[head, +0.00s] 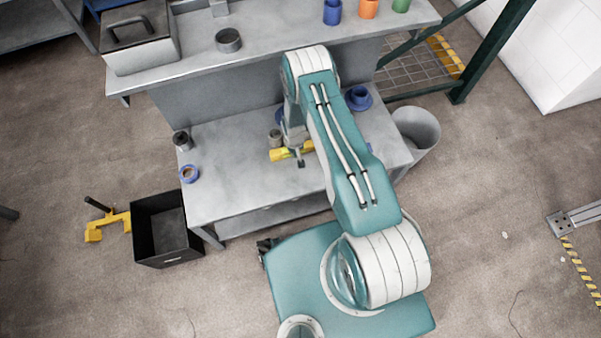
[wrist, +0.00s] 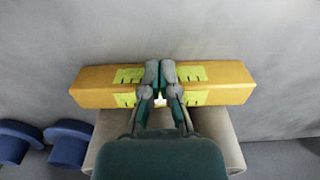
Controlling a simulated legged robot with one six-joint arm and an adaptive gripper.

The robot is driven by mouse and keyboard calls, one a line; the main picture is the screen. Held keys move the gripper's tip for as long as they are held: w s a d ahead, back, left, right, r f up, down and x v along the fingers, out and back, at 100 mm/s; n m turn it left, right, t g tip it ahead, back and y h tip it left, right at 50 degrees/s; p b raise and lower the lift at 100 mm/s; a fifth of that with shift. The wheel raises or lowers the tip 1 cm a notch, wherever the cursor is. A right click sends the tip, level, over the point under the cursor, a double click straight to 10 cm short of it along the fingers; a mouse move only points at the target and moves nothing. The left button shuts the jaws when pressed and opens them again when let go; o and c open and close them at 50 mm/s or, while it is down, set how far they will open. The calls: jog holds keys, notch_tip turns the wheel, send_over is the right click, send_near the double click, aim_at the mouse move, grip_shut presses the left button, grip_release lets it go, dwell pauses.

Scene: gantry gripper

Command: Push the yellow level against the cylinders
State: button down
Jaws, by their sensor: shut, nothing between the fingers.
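The yellow level (wrist: 225,83), a long bar with lime markings, lies crosswise in the wrist view. In the head view the yellow level (head: 278,155) lies on the lower grey bench, partly hidden by my arm. My gripper (wrist: 160,73) is shut and empty, its fingers over the middle of the level; I cannot tell whether they touch it. The gripper also shows in the head view (head: 300,162). A grey cylinder (head: 275,136) stands behind the level's left part. A wide grey body (wrist: 232,150) shows below the level in the wrist view, partly hidden by my gripper.
Blue flanged parts (head: 358,99) stand at the bench's back right, and some show in the wrist view (wrist: 68,143). A blue ring (head: 188,174) and a dark part (head: 182,140) are at the left. The bench front (head: 240,195) is clear. A black bin (head: 160,228) stands left.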

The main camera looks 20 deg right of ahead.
jog(key=shift+s+r, duration=0.5)
jog(key=shift+r, duration=0.25)
notch_tip(320, 180, up, 7)
dwell(0.5)
